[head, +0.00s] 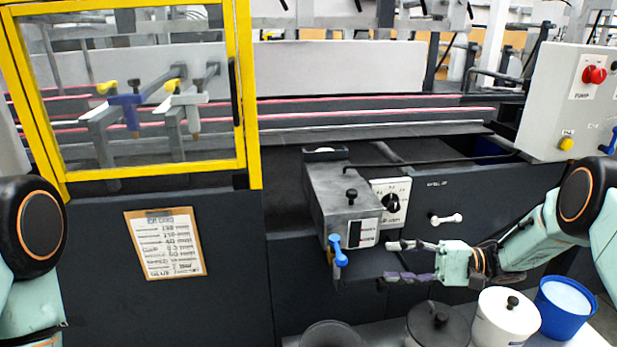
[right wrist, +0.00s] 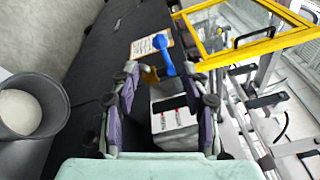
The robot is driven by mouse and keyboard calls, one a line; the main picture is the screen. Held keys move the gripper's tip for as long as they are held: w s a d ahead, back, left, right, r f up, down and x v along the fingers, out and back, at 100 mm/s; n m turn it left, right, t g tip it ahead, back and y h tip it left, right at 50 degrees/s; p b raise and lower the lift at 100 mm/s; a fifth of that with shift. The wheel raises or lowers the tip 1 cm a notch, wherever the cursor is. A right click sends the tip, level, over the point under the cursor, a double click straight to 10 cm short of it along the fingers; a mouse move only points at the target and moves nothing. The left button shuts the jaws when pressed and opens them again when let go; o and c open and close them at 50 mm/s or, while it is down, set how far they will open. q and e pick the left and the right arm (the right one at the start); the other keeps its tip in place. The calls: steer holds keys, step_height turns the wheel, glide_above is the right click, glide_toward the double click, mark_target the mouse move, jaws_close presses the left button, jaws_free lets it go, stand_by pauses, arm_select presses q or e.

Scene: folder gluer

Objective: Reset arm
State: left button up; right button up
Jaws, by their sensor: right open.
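My right gripper (head: 398,262) is open in the head view, in front of the dark machine panel and right of the blue-handled valve (head: 338,250). Nothing shows between its fingers. In the right wrist view its two purple-padded fingers (right wrist: 158,112) stand apart, with the grey glue unit (right wrist: 172,120) and the blue handle (right wrist: 162,48) beyond them. My right arm comes in from the right. My left arm shows only in part at the left edge, and its gripper is out of view.
A dark lidded pot (head: 437,328), a white lidded pot (head: 505,318) and a blue bucket (head: 566,305) stand below my right gripper. The grey glue unit (head: 345,200) juts out left of it. A yellow-framed guard (head: 247,100) and a clipboard (head: 166,245) are at left.

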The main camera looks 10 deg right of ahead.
steer(key=a+f+t+h, duration=0.1)
steer(key=a+f+t, duration=0.1)
steer(key=w+a+f+t+h, duration=0.1)
steer(key=a+f+t, duration=0.1)
steer(key=a, duration=0.1)
steer(key=w+a+f+m+t+h, duration=0.1)
steer(key=a+f+t+h, duration=0.1)
steer(key=shift+a+f, duration=0.25)
steer(key=s+f+n+g+h, duration=0.4)
steer(key=s+f+h, duration=0.6)
steer(key=s+f, duration=0.7)
steer(key=s+d+r+n+g+h, duration=0.1)
steer(key=s+g, duration=0.2)
steer(key=s, duration=0.7)
steer(key=s+d+r+n+g+h, duration=0.1)
steer(key=s+d+n+g+h, duration=0.1)
steer(key=s, duration=0.8)
steer(key=shift+d+r+n+g+h, duration=0.15)
steer(key=shift+n+g+h, duration=0.15)
steer(key=shift+g, duration=0.2)
